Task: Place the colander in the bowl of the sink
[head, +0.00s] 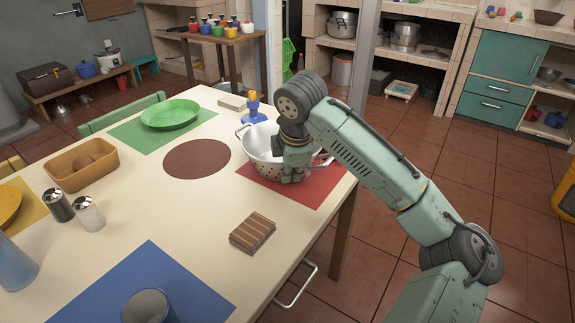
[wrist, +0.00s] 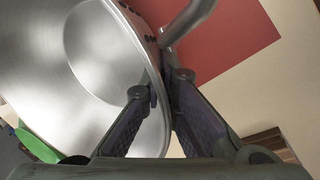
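The metal colander (head: 262,163), with holes in its side and loop handles, is at the right end of the table, over the red mat (head: 315,190). Part of it is hidden behind my arm. My gripper (head: 293,172) is at its near right side. In the wrist view the colander (wrist: 95,60) fills the left half, and my gripper (wrist: 160,88) has one finger inside the rim and one outside. The fingers are close together on the wall, near a handle (wrist: 190,17). I cannot tell whether the colander is off the mat. No sink is in view.
A blue-and-yellow object (head: 254,108) stands behind the colander. A striped brown block (head: 253,232) lies near the table's front edge. A green plate (head: 171,114), an orange tray (head: 75,180) and two shakers are further left. Tiled floor (head: 440,150) is open to the right.

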